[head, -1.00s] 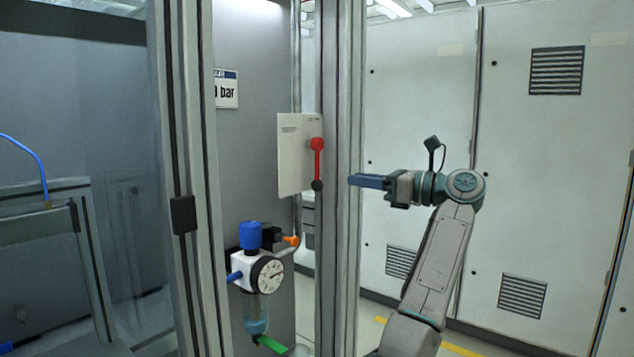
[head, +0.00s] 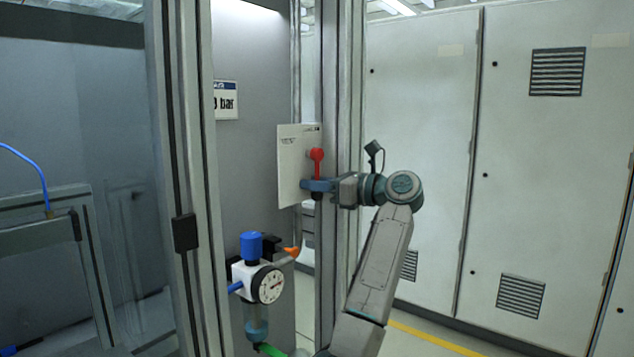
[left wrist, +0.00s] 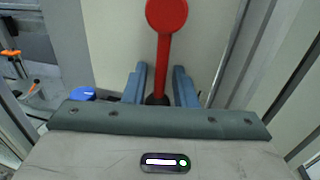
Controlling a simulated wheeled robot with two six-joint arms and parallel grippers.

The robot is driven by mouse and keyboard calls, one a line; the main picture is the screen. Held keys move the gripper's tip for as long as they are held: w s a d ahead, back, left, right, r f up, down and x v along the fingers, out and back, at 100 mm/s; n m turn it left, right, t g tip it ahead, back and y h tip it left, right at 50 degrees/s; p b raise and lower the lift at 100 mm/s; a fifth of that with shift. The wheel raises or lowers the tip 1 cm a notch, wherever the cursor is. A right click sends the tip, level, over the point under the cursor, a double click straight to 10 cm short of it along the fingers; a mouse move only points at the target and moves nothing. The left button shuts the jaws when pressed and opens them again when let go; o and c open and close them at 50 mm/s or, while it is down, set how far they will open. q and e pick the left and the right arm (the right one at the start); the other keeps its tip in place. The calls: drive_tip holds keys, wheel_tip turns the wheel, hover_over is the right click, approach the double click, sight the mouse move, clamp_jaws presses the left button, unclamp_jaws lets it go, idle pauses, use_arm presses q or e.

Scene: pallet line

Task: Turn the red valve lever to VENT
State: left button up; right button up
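The red valve lever (head: 317,165) hangs straight down from its round red hub on a white panel (head: 291,180); its black knob shows just below my fingers. My left gripper (head: 318,185) is at the lever's lower end. In the left wrist view its two blue fingers (left wrist: 160,85) stand apart, one on each side of the red lever (left wrist: 163,60). A narrow gap seems to show beside the lever, so they look open around it. The small lettering on the panel is too small to read. My right gripper is not in view.
A grey frame post (head: 343,90) stands just right of the panel, close to my left wrist. Below is a regulator with a blue knob (head: 251,246) and a round gauge (head: 268,284). Grey cabinets (head: 545,170) stand behind at right.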

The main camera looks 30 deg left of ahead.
use_arm(q)
clamp_jaws()
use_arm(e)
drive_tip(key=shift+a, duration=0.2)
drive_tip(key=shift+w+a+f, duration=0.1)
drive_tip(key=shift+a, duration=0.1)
